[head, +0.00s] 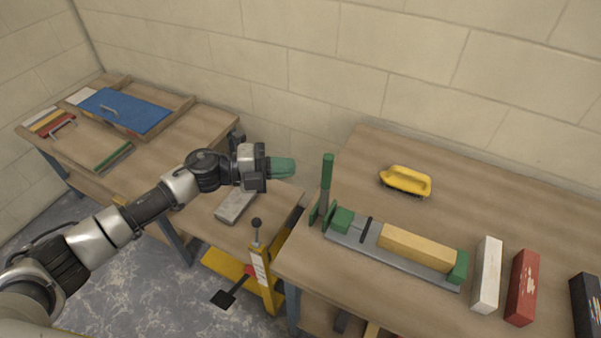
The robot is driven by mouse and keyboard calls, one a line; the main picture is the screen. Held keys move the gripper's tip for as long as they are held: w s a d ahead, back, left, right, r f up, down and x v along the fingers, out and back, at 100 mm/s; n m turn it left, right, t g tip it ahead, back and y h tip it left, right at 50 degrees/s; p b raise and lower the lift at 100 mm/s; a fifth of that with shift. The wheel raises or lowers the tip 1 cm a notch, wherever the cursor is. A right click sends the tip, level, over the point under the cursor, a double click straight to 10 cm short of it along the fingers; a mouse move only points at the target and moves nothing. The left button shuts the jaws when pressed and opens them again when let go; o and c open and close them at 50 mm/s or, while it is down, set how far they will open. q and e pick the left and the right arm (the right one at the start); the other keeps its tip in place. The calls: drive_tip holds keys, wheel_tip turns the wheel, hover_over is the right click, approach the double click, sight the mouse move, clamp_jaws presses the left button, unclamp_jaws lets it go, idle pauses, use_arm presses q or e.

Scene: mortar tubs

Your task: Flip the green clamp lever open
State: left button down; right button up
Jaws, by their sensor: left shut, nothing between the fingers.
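The green clamp lever (327,172) stands upright at the left end of the grey clamp base (340,240), on the right-hand bench. A pale wooden block (417,249) lies along the base between a green jaw (342,220) on the left and a green end stop (458,267) on the right. My left gripper (290,167) reaches in from the left, its green fingers shut and empty. In the picture its tips are left of the lever, with a gap between them. My right gripper is out of view.
A yellow-handled float (406,181) lies behind the clamp. White (487,275), red (522,287) and black (586,304) blocks stand to the right. A grey bar (235,206) lies below my left gripper. A yellow stand with a black-knobbed lever (256,232) stands near the gap between the benches.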

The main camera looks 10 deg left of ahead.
use_arm(q)
drive_tip(key=a+b, duration=0.2)
drive_tip(key=a, duration=0.4)
drive_tip(key=shift+s, duration=0.2)
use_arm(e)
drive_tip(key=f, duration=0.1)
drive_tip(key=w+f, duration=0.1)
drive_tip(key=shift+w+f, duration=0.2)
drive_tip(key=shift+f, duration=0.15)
